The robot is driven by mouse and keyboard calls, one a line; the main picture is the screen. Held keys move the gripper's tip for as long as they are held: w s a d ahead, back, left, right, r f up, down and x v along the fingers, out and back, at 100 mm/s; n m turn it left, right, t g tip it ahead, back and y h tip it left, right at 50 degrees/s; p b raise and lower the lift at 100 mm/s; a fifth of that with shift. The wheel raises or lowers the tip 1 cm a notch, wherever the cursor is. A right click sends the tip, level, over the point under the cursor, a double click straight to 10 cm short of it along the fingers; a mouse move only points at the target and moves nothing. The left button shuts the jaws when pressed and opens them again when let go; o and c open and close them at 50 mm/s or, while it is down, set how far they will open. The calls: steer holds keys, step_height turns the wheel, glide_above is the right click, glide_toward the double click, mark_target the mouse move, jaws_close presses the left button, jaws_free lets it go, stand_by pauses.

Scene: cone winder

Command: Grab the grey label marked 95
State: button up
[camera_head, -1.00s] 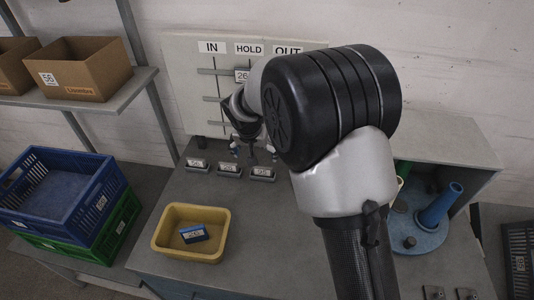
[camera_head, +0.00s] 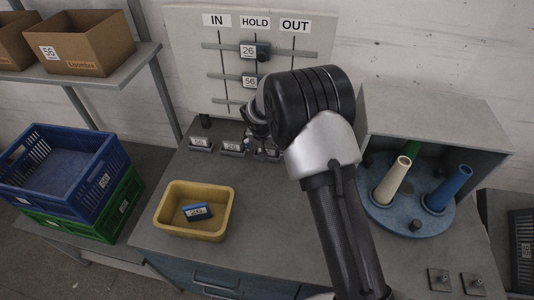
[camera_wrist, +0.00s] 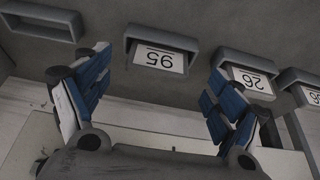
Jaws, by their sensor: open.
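The grey label marked 95 (camera_wrist: 160,58) sits on the bench in a row of similar labels. It appears upside down in the wrist view, with a white face in a grey frame. In the head view it is mostly hidden behind my arm and gripper, at the right end of the row. My gripper (camera_wrist: 162,64) is open and empty. Its two blue-padded fingers spread to either side of label 95, with no visible contact. The head view shows my gripper (camera_head: 258,138) partly hidden by my arm.
Label 26 (camera_wrist: 252,80) is close beside the right finger; label 56 (camera_head: 200,144) is beyond it. A board (camera_head: 292,70) with tags stands behind. A yellow bin (camera_head: 160,222) holding a blue tag is in front. A blue round stand (camera_head: 402,222) with cones is right.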

mark_target(267, 148)
steer(key=x, duration=0.3)
steer(key=shift+d, duration=0.15)
steer(key=shift+c, duration=0.2)
steer(key=c, duration=1.1)
